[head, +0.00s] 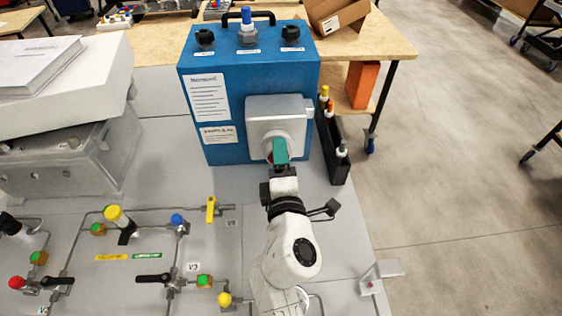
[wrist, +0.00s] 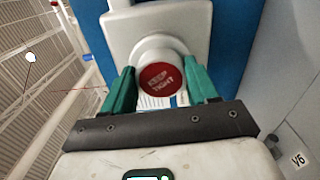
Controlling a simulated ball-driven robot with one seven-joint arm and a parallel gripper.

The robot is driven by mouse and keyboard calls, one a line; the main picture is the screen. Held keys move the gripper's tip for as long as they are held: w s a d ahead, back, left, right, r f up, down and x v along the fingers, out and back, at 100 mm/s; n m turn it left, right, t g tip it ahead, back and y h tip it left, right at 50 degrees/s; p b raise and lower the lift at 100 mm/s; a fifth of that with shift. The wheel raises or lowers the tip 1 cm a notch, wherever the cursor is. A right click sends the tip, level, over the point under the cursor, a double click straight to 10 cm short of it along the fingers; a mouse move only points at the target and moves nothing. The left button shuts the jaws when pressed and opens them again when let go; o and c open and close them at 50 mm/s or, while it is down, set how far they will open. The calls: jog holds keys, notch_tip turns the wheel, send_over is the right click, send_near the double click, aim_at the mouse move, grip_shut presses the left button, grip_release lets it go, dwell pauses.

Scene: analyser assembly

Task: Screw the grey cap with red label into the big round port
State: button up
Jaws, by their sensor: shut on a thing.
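The grey cap with red label (wrist: 161,77) faces the wrist camera, its round red face lettered "KEEP TIGHT". My gripper (wrist: 160,70) has green fingers on either side of the cap and is shut on it. The cap is in front of the pale square housing (wrist: 122,22) on the blue analyser. The big round port is hidden behind the cap, and I cannot tell how deep the cap sits. In the head view my gripper (head: 280,150) reaches the lower part of the grey housing (head: 262,108) and hides most of the cap.
The blue analyser (head: 240,75) stands at the table's back. A black rack (head: 335,150) with several small bottles is close on its right. A valve-and-pipe panel (head: 130,250) lies front left, with a yellow handle (head: 210,209) nearest my arm. A grey case (head: 70,160) stands left.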

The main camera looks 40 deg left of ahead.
jog(key=o, duration=1.3)
jog(key=shift+s, duration=0.1)
jog(key=n+p, duration=0.2)
jog(key=n, duration=1)
jog(key=n+p, duration=0.3)
jog(key=n, duration=0.9)
jog(key=shift+s+a+r, duration=0.1)
jog(key=shift+a, duration=0.1)
jog(key=shift+c, duration=0.3)
